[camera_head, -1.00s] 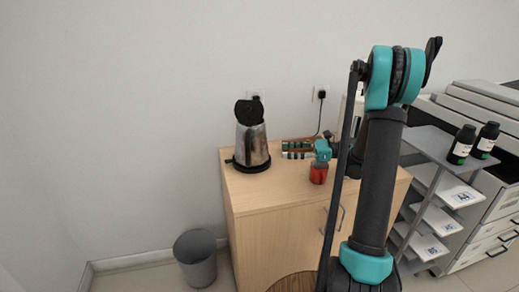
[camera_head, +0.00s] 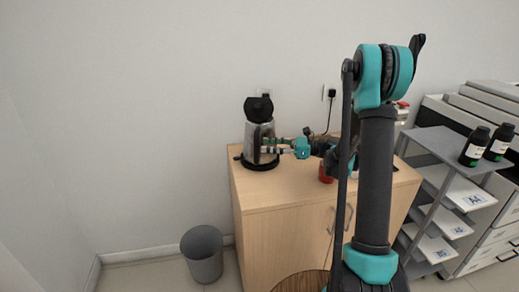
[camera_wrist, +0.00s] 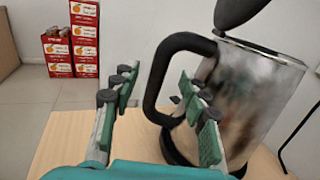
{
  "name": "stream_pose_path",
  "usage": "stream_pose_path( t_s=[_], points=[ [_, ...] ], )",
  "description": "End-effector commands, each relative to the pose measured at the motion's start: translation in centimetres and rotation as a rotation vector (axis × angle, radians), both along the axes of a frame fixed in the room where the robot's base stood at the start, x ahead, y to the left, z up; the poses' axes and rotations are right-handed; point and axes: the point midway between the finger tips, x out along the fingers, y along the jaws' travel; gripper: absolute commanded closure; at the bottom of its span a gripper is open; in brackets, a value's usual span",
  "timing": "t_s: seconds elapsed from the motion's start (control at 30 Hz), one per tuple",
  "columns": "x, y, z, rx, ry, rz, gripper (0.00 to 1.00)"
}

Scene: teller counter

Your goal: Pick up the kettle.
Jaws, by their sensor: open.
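The kettle (camera_head: 258,138) has a silver metal body and a black lid, handle and base. It stands upright on the wooden cabinet (camera_head: 290,195), near its left back corner. In the wrist view the kettle body (camera_wrist: 255,95) is at the right and its black handle loop faces my gripper. My gripper (camera_head: 275,146) is open, with its fingers reaching left to the kettle. In the wrist view my gripper (camera_wrist: 160,105) has its fingers on either side of the lower part of the handle (camera_wrist: 152,88). Whether a finger touches the kettle I cannot tell.
A red jar (camera_head: 326,174) stands close under my arm on the cabinet. A plugged-in cord (camera_head: 330,110) hangs at the wall behind. A grey bin (camera_head: 202,255) is on the floor at left. Black bottles (camera_head: 474,147) stand on a grey shelf at right. Red boxes (camera_wrist: 73,40) stand on the floor.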

Motion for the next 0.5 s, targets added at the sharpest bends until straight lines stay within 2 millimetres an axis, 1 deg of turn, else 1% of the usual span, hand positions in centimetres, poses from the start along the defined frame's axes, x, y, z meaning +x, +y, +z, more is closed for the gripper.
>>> stream_pose_path(
  t_s=[0.17, 0.4, 0.5],
  points=[
    [0.1, 1.3, -0.2, 0.000, 0.000, 0.001, 0.56],
    [0.3, 4.7, -0.4, 0.000, 0.000, 0.001, 0.56],
    [0.4, 5.2, -0.4, 0.000, 0.000, 0.001, 0.56]
  ],
)
